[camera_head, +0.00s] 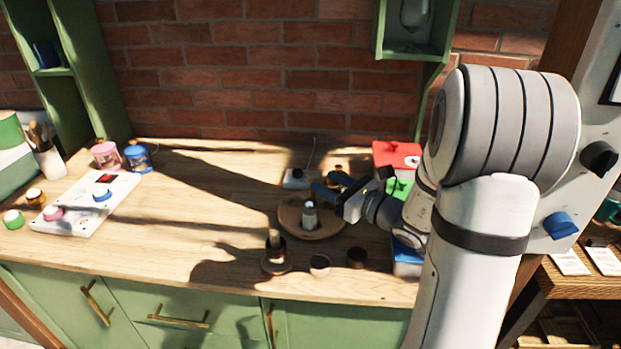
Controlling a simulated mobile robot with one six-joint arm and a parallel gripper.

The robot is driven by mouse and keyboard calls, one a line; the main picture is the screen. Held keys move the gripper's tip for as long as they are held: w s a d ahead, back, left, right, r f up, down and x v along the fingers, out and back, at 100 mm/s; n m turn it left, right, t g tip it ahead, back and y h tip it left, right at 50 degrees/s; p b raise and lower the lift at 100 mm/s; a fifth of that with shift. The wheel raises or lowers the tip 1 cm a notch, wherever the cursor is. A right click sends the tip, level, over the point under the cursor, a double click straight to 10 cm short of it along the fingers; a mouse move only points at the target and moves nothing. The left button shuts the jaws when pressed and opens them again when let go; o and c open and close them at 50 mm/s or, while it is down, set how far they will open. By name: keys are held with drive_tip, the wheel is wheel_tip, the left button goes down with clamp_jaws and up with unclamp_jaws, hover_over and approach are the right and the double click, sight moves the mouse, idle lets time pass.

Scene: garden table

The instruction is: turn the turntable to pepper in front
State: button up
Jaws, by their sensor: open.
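The turntable (331,231) is a round wooden disc on the counter, right of the middle in the head view. A small jar with a pale top (309,215) stands upright on it. I cannot tell which item is the pepper. My gripper (323,184) is open, with dark fingers over the back part of the turntable, reaching in from the right. The gripper hides part of the turntable's far side. A small brownish item (338,171) shows just behind the fingers; I cannot tell whether it stands on the turntable.
A dark bottle-like item (275,255) and two small round pieces (319,265) (356,258) stand in front of the turntable. A white box (294,179) is behind it. Red (391,153) and green (397,188) boxes are at right. The counter's middle left (195,200) is clear.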

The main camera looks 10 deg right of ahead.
sight(318, 179)
drive_tip(key=x, duration=0.5)
drive_tip(key=shift+a, duration=0.1)
clamp_jaws()
idle(0.4)
